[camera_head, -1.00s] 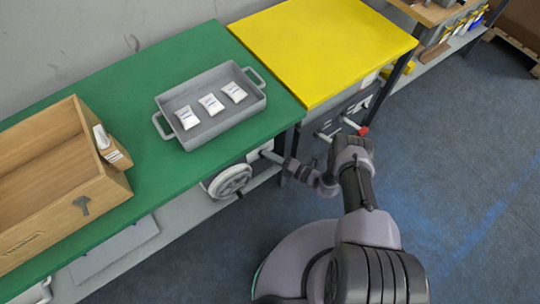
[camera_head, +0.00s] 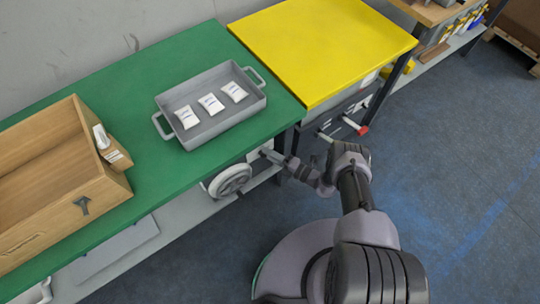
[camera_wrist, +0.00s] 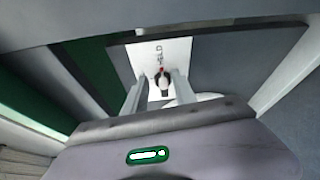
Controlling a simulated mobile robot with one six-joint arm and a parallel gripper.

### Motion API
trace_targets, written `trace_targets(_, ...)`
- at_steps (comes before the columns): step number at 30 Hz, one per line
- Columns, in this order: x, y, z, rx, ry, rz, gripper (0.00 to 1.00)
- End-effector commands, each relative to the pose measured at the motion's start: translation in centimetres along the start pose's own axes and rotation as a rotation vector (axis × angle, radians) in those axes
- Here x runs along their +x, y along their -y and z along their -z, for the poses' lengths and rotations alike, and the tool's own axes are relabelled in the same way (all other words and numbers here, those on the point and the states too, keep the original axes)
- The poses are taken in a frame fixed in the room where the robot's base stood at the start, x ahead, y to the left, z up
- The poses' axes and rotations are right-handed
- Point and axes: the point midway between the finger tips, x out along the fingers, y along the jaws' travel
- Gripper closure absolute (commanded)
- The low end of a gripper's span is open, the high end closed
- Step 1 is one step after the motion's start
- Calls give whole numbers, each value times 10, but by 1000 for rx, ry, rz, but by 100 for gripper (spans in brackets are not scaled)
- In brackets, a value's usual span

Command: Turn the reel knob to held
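The reel knob (camera_wrist: 165,80) is small and dark with a light part and a red mark at its far end. It sits on a white plate (camera_wrist: 180,52) that reads HELD, and the red mark lies beside that word. My gripper (camera_wrist: 161,77) has its two fingers on either side of the knob, apart, with slight gaps seeming to show; contact is hard to judge. In the head view a pale reel wheel (camera_head: 230,180) hangs under the green table, and my gripper (camera_head: 277,158) reaches in beside it. The knob cannot be made out there.
The green table (camera_head: 150,90) carries a grey tray (camera_head: 213,133) with three white packets and a wooden box (camera_head: 50,180). A yellow-topped bench (camera_head: 320,45) stands to the right, with a red-tipped handle (camera_head: 362,130) below its edge. Floor at right is clear.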

Motion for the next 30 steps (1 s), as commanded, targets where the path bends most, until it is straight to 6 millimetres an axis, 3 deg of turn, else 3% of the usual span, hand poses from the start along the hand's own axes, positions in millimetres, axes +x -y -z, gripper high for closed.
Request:
trace_targets(10,-2,2,2,4,0,4,67)
trace_targets(14,-13,1,1,5,2,5,67)
trace_targets(17,-36,0,0,5,5,4,67)
trace_targets(24,-114,1,0,3,6,4,67)
trace_targets(30,-160,0,0,2,1,3,67)
